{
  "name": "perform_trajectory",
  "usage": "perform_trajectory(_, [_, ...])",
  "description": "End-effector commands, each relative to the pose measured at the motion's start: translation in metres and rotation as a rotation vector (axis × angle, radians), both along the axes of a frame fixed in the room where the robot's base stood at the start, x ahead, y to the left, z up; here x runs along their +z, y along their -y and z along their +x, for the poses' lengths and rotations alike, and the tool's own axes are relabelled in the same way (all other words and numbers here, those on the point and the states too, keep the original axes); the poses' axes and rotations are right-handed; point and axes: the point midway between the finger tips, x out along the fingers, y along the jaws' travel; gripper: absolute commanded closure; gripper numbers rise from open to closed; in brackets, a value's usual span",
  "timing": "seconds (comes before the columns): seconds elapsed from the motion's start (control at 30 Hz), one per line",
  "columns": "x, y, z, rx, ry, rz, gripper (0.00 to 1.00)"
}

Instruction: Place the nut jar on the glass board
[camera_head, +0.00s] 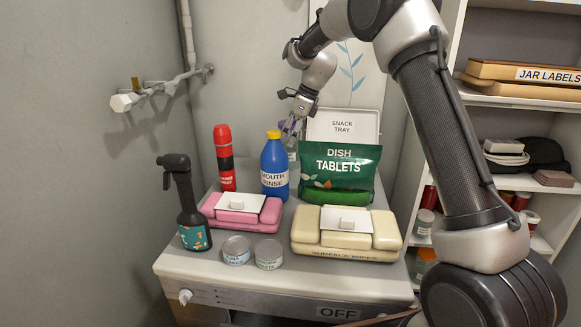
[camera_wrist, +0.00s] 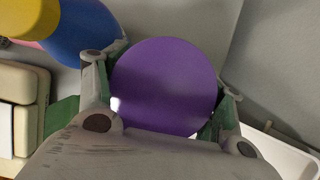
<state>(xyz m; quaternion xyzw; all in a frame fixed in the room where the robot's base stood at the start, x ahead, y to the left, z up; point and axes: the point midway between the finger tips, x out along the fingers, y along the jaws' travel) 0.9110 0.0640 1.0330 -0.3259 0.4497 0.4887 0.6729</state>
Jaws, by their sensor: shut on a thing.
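My gripper (camera_head: 293,122) is at the back of the white counter, behind the blue bottle and the green pouch. It is shut on a container with a round purple lid (camera_wrist: 165,87), which lies between the two fingers in the wrist view. In the head view only a small greyish part of this container (camera_head: 291,143) shows, between the bottle and the pouch. Its label is hidden, so I cannot tell whether it is the nut jar, nor whether it still touches the counter. I cannot make out a glass board in either view.
Close around my gripper stand the blue mouth rinse bottle (camera_head: 274,166), the green dish tablets pouch (camera_head: 339,174) and the white snack tray (camera_head: 343,125). A red bottle (camera_head: 224,158), spray bottle (camera_head: 191,205), wipes packs (camera_head: 345,240) and cans (camera_head: 236,250) crowd the counter. Shelves (camera_head: 515,94) stand right.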

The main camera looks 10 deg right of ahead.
Motion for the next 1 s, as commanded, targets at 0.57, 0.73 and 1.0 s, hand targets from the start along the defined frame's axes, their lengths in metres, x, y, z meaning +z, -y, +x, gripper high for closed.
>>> perform_trajectory(0.57, [-0.063,0.0,0.0,0.0,0.001,0.0,0.65])
perform_trajectory(0.73, [-0.065,0.0,0.0,0.0,0.0,0.0,0.65])
perform_trajectory(1.0, [-0.066,0.0,0.0,0.0,-0.001,0.0,0.23])
